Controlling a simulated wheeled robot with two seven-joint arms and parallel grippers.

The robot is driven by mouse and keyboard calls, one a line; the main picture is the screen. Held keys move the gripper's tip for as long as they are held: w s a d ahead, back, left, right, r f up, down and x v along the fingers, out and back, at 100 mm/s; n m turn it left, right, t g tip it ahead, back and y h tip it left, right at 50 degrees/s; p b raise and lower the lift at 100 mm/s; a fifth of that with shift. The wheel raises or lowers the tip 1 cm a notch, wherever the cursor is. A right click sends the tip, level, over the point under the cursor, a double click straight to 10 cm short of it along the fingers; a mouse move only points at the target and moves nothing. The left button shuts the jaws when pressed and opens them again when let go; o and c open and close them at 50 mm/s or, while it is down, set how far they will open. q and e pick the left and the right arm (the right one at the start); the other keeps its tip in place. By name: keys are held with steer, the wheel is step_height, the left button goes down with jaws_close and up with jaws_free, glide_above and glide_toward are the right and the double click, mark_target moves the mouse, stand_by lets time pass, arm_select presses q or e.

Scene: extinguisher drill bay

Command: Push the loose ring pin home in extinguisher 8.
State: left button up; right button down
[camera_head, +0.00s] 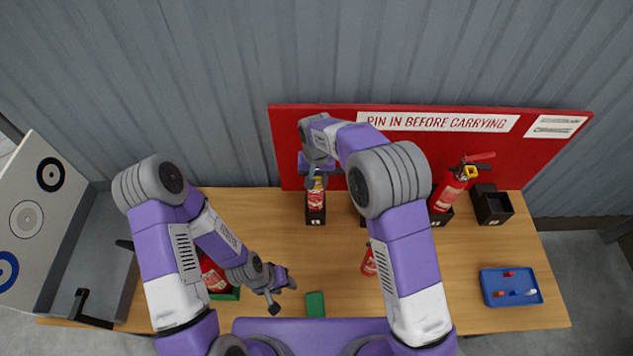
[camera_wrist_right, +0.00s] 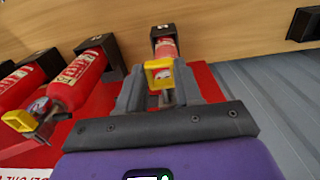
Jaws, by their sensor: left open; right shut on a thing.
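My right gripper (camera_head: 315,183) is at the top of a red extinguisher (camera_head: 315,203) in a black holder by the red back board. In the right wrist view, its fingers (camera_wrist_right: 160,90) are shut on a yellow ring pin (camera_wrist_right: 157,74) at that extinguisher's head (camera_wrist_right: 166,48). How deep the pin sits is hidden by the fingers. The holder numbers are too small to read, so I cannot tell which is extinguisher 8. My left gripper (camera_head: 282,287) is open and empty, low over the table, left of a green block (camera_head: 315,304).
Another extinguisher (camera_head: 447,189) with a yellow ring stands right, beside an empty black holder (camera_head: 491,204). A blue tray (camera_head: 510,299) holds small parts. A red extinguisher (camera_head: 213,274) is partly behind my left arm. A red object (camera_head: 368,263) shows beside my right arm.

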steer(key=shift+w, duration=1)
steer(key=shift+w, duration=0.1)
stand_by(1.1)
steer(key=c, duration=0.7)
jaws_free()
step_height(320, 180, up, 8)
steer(key=shift+f, duration=0.25)
